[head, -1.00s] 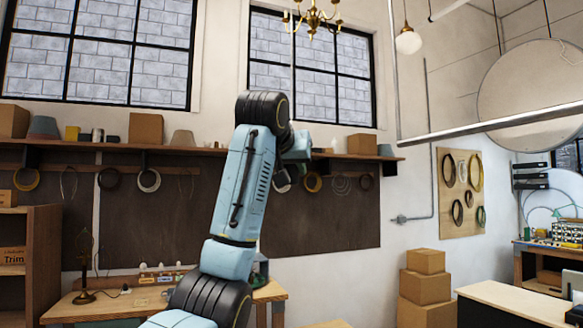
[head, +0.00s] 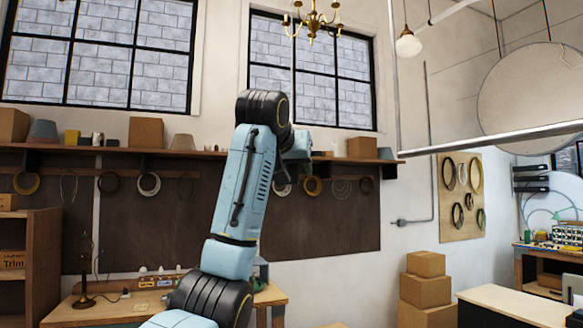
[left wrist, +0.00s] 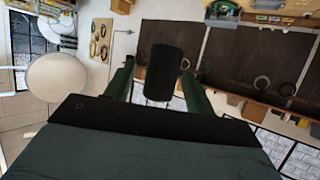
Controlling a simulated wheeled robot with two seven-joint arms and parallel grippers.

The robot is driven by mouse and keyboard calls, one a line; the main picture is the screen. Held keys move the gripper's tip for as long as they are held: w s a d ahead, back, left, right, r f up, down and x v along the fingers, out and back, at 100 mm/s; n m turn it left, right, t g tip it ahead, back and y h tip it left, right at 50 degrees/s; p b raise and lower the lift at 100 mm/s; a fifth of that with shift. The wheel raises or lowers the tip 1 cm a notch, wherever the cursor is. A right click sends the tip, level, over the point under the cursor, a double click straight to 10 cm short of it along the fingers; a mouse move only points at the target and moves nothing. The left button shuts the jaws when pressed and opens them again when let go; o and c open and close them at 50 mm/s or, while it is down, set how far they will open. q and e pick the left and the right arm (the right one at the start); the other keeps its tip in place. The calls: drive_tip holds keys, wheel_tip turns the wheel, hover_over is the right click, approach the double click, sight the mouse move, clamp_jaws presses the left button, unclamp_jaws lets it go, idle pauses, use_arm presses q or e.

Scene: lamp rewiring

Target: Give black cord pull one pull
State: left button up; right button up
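In the left wrist view, a black cylinder (left wrist: 163,72), which looks like the black cord pull, stands between the two green fingers of my left gripper (left wrist: 158,70). The fingers are apart, with a clear gap between the cylinder and the left-hand finger. The right-hand finger is close to it; I cannot tell whether they touch. In the head view my left gripper (head: 299,148) is raised in front of the wall shelf, mostly hidden behind my arm. The black pull cannot be made out there. My right gripper is not in view.
A brass chandelier (head: 313,20) hangs above, with a thin pale vertical line below it. A globe lamp (head: 408,42) and a large pale disc (head: 530,95) are at right. The shelf (head: 225,156) crosses the wall; stacked boxes (head: 425,278) stand below right.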

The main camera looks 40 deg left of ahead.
use_arm(q)
drive_tip(key=b+v, duration=1.1)
drive_tip(key=v, duration=0.2)
drive_tip(key=shift+s, duration=0.25)
